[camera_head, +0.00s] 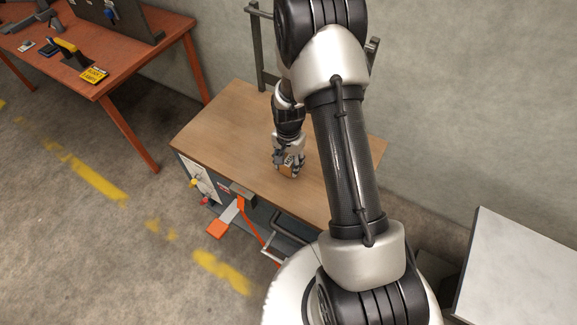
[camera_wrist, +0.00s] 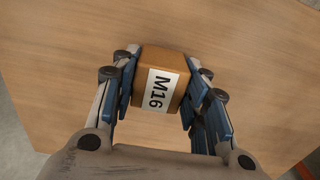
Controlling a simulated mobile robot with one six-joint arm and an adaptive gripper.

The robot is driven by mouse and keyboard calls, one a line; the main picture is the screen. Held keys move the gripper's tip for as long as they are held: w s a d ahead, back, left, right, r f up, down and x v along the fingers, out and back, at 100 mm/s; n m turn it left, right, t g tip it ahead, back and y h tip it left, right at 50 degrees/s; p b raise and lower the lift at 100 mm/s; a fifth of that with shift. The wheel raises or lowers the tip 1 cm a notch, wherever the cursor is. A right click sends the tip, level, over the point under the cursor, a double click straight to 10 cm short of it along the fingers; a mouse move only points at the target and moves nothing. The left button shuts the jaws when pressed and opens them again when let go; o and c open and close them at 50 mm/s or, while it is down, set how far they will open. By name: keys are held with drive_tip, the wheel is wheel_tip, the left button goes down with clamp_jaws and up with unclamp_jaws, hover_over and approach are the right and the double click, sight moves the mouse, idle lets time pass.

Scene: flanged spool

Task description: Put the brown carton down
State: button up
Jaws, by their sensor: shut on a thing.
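The brown carton (camera_wrist: 160,62) is a small box with a white label reading M16, held between the two fingers of my gripper (camera_wrist: 162,88) in the wrist view. In the head view the carton (camera_head: 287,171) shows low between the fingers of my gripper (camera_head: 288,168), over the front part of the wooden tabletop (camera_head: 225,135). The fingers press on its left and right sides. I cannot tell whether its underside touches the tabletop. My arm hides part of the table behind and to the right.
The wooden top around the carton is bare where it shows. An orange-red table (camera_head: 130,80) with tools stands at the upper left. A pale surface (camera_head: 520,275) is at the lower right.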

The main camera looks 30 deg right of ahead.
drive_tip(key=shift+f, duration=0.7)
drive_tip(key=shift+f, duration=0.1)
drive_tip(key=o, duration=1.3)
drive_tip(key=shift+c, duration=0.2)
